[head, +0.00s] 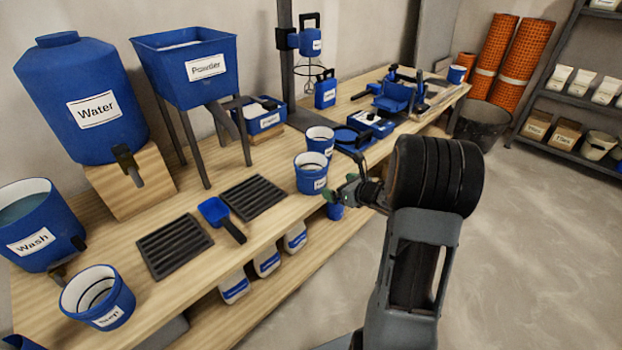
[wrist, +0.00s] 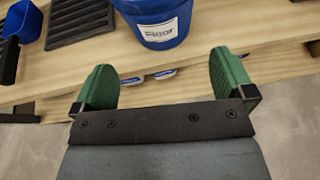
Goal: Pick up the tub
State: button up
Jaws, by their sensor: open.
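A blue tub with a white label reading "Floor" (wrist: 155,15) stands on the wooden bench at the top of the wrist view, its upper part cut off. In the head view it appears to be the front tub (head: 311,174), upright near the bench's front edge, with a second blue tub (head: 320,138) just behind it. Another blue tub (head: 98,298) stands at the bench's near left end. My gripper (head: 348,190) is open and empty, just right of the front tub. In the wrist view its green fingers (wrist: 162,80) are spread apart, short of the tub and not touching it.
Left of the front tub lie a blue scoop (head: 216,214) and two dark grates (head: 254,197) (head: 174,245). A powder hopper (head: 187,85) and a water barrel (head: 75,92) stand behind. White containers (head: 267,260) sit under the bench top.

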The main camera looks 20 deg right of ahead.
aim_at(322, 182)
jog(key=x, duration=0.4)
jog(key=shift+f+b+x, duration=0.2)
jog(key=shift+b+x, duration=0.3)
jog(key=shift+x, duration=2.1)
jog(key=shift+s, duration=0.1)
jog(key=shift+c, duration=0.2)
jog(key=c, duration=0.6)
jog(key=shift+o, duration=0.2)
jog(key=shift+r, duration=0.1)
